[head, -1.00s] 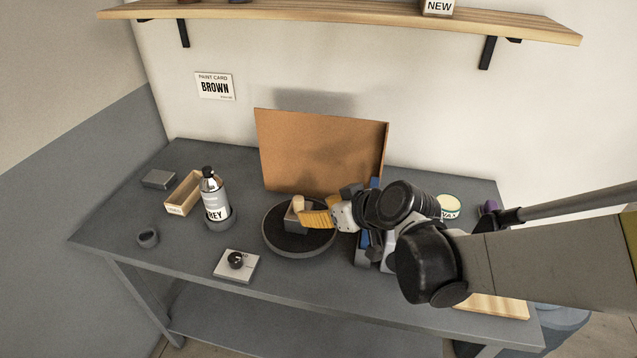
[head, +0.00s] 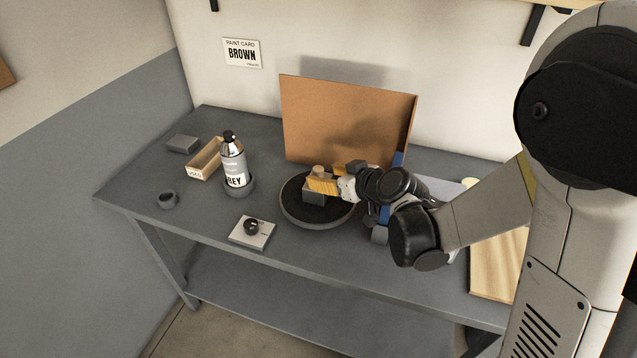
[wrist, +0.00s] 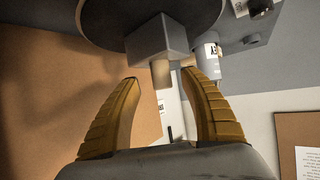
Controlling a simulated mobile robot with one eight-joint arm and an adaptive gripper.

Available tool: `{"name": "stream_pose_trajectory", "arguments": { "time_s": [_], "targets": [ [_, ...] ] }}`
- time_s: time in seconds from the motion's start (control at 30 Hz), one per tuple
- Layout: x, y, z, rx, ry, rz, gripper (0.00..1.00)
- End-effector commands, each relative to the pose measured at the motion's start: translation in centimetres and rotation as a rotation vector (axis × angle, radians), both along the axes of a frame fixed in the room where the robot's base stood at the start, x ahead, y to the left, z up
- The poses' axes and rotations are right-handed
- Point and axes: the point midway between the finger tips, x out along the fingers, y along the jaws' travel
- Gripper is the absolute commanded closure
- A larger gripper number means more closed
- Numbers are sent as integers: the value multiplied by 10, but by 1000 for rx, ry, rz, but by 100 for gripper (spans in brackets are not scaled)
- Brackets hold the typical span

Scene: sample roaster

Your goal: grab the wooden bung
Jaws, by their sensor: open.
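The wooden bung (head: 318,171) is a short pale cylinder on top of a grey block (head: 314,195), which stands on the round dark turntable (head: 287,212). My gripper (head: 311,184) is beside the bung, its yellow fingers overlapping part of the block in the head view. In the wrist view the bung (wrist: 161,74) hangs below the grey block (wrist: 157,38) because the picture is inverted. There my open fingers (wrist: 160,79) stand on either side of the bung, near their tips, with a gap on each side. They hold nothing.
A brown board (head: 340,120) stands upright behind the turntable. Bare bench (head: 190,225) lies at front left.

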Motion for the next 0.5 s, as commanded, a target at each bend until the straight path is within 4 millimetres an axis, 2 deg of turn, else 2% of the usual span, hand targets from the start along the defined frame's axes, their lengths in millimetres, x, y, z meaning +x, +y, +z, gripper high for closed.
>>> {"name": "stream_pose_trajectory", "arguments": {
  "time_s": [0.03,0.2,0.4,0.43,0.5],
  "targets": [
    [5,7,-8,-2,-1,2,48],
    [21,18,-17,-1,-1,0,48],
    [21,19,-15,-1,-1,0,48],
    [21,19,-15,-1,-1,0,53],
    [21,19,-15,0,0,-1,74]
  ]
}}
